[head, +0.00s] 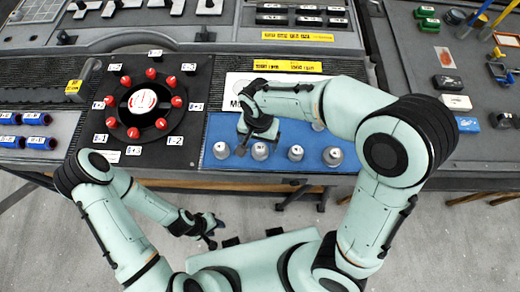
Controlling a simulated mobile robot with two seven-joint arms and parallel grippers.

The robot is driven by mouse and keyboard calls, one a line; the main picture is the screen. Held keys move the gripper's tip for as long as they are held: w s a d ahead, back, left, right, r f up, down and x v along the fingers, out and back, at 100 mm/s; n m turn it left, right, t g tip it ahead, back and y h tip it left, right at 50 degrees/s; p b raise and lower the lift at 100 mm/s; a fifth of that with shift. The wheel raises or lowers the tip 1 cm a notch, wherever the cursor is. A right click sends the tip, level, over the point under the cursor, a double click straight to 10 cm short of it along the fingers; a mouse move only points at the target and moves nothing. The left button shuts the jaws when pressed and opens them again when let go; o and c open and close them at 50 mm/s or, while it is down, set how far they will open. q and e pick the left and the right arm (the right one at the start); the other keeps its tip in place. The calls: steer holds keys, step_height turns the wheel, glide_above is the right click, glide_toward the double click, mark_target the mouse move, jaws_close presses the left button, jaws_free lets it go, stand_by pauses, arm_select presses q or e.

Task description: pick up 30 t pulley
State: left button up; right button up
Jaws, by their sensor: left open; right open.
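Several grey, round, pulley-like pieces with pale tops stand in a row on a blue mat (350,160) at the front of the bench. They are a far-left piece (221,150), a second (260,151), a third (295,153) and a right one (333,157). Their markings are too small to read, so I cannot tell which is the 30 t pulley. My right gripper (257,138) is open above the mat, close to the second piece; its arm hides part of the mat behind. My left gripper (211,236) is open and empty, low in front of the bench.
A black panel left of the mat carries a dark ring (150,125) of red pegs with white labels. Blue cylinders (37,118) lie at far left. Floor in front looks clear.

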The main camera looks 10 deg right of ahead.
mark_target(260, 148)
steer(key=shift+w+f, duration=0.2)
steer(key=shift+f, duration=0.55)
steer(key=f, duration=0.5)
steer(key=shift+w+d, duration=0.15)
steer(key=shift+d, duration=0.1)
steer(key=c, duration=1.2)
steer(key=shift+r, duration=0.1)
